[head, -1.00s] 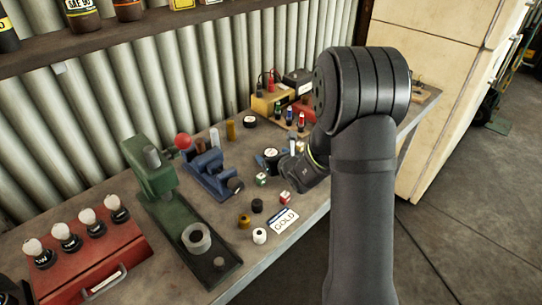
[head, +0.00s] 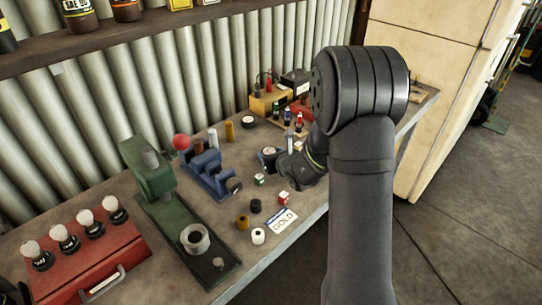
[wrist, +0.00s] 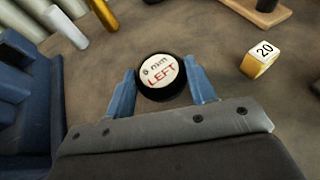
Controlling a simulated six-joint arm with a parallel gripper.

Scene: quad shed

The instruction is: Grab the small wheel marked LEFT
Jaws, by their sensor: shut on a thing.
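The small wheel marked LEFT (wrist: 161,77) is a round black wheel with a white face reading "6 mm" and a red "LEFT". In the wrist view it sits between the two blue fingers of my gripper (wrist: 161,82), which is shut on it. In the head view the wheel (head: 269,151) shows small at my gripper (head: 270,158), partly hidden by the arm. It is at or very near the bench top; any gap beneath it cannot be told.
A blue vise (head: 212,176) stands close on the left. A die-like block marked 20 (wrist: 258,60) lies to the right in the wrist view. Another black wheel (head: 248,122) lies farther back. A green press (head: 150,172) and a GOLD card (head: 282,220) are nearer.

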